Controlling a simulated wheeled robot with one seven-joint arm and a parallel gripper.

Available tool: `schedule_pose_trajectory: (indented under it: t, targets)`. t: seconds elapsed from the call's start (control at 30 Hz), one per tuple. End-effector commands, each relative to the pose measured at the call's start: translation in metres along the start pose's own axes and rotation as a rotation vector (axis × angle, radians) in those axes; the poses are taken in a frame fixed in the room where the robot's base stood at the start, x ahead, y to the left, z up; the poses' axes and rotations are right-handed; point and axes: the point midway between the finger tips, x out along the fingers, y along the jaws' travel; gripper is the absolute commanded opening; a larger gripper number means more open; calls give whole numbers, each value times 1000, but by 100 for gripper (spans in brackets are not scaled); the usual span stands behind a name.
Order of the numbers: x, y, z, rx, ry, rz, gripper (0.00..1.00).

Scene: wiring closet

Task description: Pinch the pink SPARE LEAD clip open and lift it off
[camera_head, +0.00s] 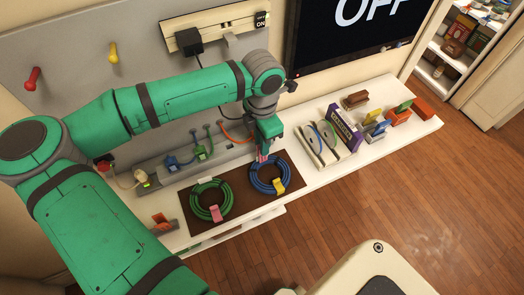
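A blue cable coil (254,181) lies on the right of a dark brown mat (241,203). A yellow clip (280,186) sits on its right side. A pink piece (262,158) shows at the coil's far edge, right under my gripper (263,153), which points down there. I cannot tell whether the fingers are around it or just above it. A green coil (196,205) lies on the left of the mat, with another pink clip (217,213) on its near right side and a white clip (204,181) at its far side. No clip lettering is readable. The finger gap is too small to judge.
Behind the mat is a grey unit (180,172) with blue and green plugs and an orange cable. Right on the white shelf (362,158) stand a purple box (345,130) and several small items. A screen (345,35) reading "OFF" hangs above.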

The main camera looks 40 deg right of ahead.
Motion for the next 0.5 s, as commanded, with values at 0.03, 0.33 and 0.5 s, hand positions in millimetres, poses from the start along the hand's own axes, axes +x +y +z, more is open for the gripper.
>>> schedule_pose_trajectory:
  t: [0.03, 0.33, 0.5]
  targets:
    - [0, 0, 0, 0, 0, 0, 5]
    - [0, 0, 0, 0, 0, 0, 5]
    - [-1, 0, 0, 0, 0, 0, 5]
